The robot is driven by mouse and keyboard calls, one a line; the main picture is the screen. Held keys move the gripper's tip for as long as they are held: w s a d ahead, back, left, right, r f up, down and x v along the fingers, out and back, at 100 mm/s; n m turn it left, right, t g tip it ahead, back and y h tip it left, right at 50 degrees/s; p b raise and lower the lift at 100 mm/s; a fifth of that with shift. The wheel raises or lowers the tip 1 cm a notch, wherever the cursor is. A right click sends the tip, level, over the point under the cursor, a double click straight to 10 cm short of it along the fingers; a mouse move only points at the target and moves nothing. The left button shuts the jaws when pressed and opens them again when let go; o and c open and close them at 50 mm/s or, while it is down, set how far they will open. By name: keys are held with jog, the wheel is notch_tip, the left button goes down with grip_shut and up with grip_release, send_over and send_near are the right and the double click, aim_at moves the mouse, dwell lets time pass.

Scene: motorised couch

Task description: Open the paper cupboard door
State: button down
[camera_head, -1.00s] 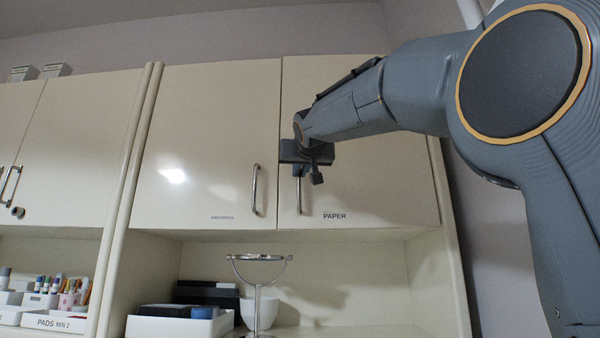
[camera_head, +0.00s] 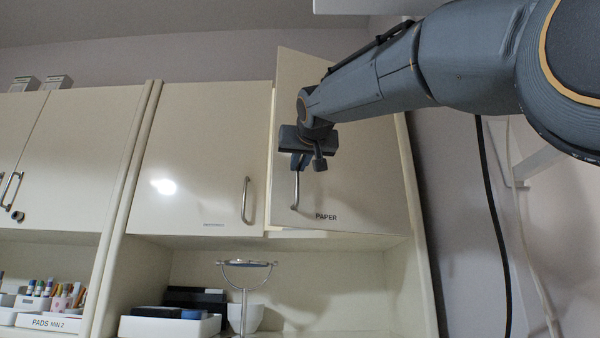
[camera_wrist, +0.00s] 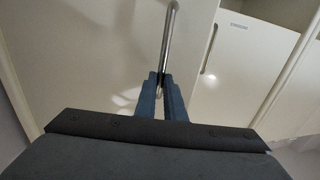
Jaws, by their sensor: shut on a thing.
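The paper cupboard door (camera_head: 350,180) is a cream panel labelled PAPER, at the right of the upper cupboards in the head view. It stands partly open, its left edge swung out from the frame. Its metal bar handle (camera_head: 295,190) is upright near the left edge, and it also shows in the wrist view (camera_wrist: 170,35). My gripper (camera_head: 301,165) is shut on the handle's upper part; in the wrist view the two fingers (camera_wrist: 162,85) close around the bar. The inside of the cupboard is hidden.
The neighbouring cupboard door (camera_head: 200,160) is shut, with its own handle (camera_head: 246,200). Below is an open shelf with a metal stand (camera_head: 244,290), a white bowl and a white tray (camera_head: 170,326). A dark cable (camera_head: 492,210) hangs by the right wall.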

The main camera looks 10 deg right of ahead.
jog(key=shift+s+d+r, duration=0.1)
jog(key=shift+s+d, duration=0.05)
jog(key=shift+d, duration=0.15)
jog(key=c, duration=2.3)
grip_release()
jog(key=o, duration=0.5)
jog(key=shift+d, duration=0.6)
jog(key=shift+c, duration=0.2)
jog(key=shift+a, duration=0.4)
